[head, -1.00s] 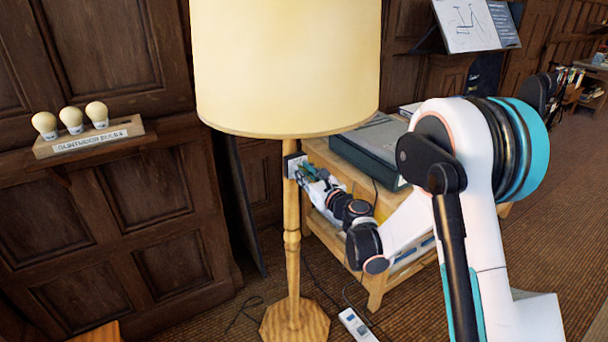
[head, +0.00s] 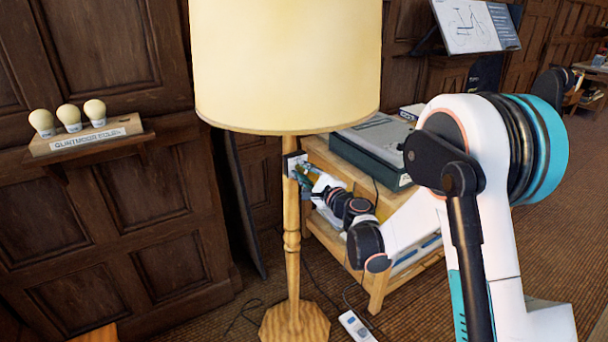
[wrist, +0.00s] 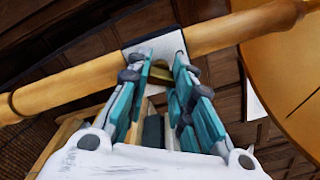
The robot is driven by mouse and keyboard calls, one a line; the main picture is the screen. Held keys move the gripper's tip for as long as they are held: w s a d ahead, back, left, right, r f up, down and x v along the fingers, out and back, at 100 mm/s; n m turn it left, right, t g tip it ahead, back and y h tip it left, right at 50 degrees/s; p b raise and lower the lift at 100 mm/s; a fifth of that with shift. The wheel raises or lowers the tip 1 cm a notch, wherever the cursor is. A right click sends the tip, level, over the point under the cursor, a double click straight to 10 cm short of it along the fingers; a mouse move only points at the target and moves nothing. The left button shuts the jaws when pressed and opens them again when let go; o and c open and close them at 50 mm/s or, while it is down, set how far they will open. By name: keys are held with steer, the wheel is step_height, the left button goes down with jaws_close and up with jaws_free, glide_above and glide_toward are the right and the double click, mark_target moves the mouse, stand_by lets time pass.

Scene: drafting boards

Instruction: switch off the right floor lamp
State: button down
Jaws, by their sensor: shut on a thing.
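The floor lamp has a wooden pole (head: 292,240), a wide pale cream shade (head: 287,60) and a wooden base (head: 295,322). I cannot tell whether it is lit. A small pale switch plate with a dark edge (head: 290,161) sits on the pole just under the shade. It also shows in the wrist view (wrist: 150,45) against the pole (wrist: 75,85). My gripper (head: 301,172) is at the plate from the right. In the wrist view, its teal fingers (wrist: 160,66) are at the plate, around a small olive-yellow piece (wrist: 173,80). The exact contact is partly hidden by the fingers.
A wooden side table (head: 376,285) with a dark green case (head: 375,145) stands close behind my forearm. A white power strip (head: 356,326) and cables lie on the floor by the lamp base. A wall shelf (head: 85,142) at left holds three bulbs.

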steer(key=c, duration=2.4)
jaws_free()
steer(key=n, duration=0.3)
steer(key=shift+w+d+r, duration=0.2)
steer(key=shift+r, duration=0.05)
steer(key=shift+a+n+b, duration=0.1)
steer(key=shift+n+b, duration=0.25)
steer(key=shift+n, duration=1.35)
steer(key=c, duration=1.2)
jaws_free()
steer(key=shift+s, duration=0.2)
steer(key=shift+a, duration=0.1)
